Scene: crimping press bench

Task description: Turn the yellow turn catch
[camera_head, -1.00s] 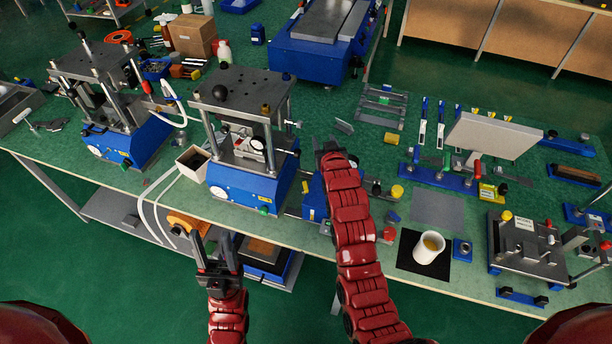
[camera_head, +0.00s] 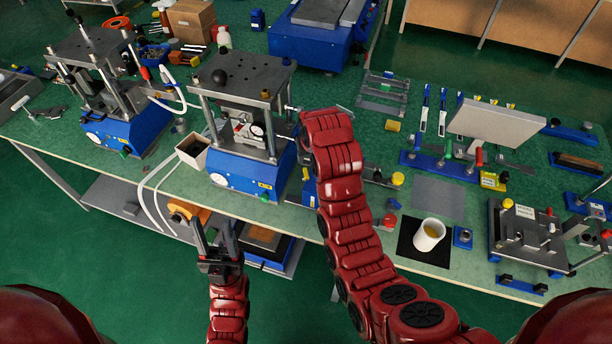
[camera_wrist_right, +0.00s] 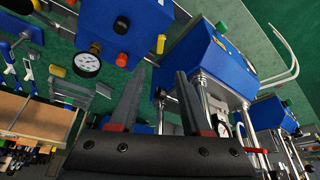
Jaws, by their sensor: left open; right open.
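A round yellow knob (camera_head: 398,178) stands right of my right forearm in the head view. I cannot tell whether it is the turn catch. The right wrist view shows a yellow knob (camera_wrist_right: 161,44) on the edge of a blue gauge box, beyond the fingertips. My right gripper (camera_wrist_right: 158,75) has its two fingers apart with nothing between them. In the head view it is hidden behind its own arm, near the right side of the middle press (camera_head: 243,165). My left gripper (camera_head: 216,238) is open and empty, low in front of the bench edge.
A second press (camera_head: 122,138) stands at the left. A white open box (camera_head: 193,152) sits between the presses. A white cup (camera_head: 429,236) stands on a black mat at the right. A yellow block (camera_head: 393,126) lies behind. The middle press's posts (camera_wrist_right: 203,98) are close to my right fingers.

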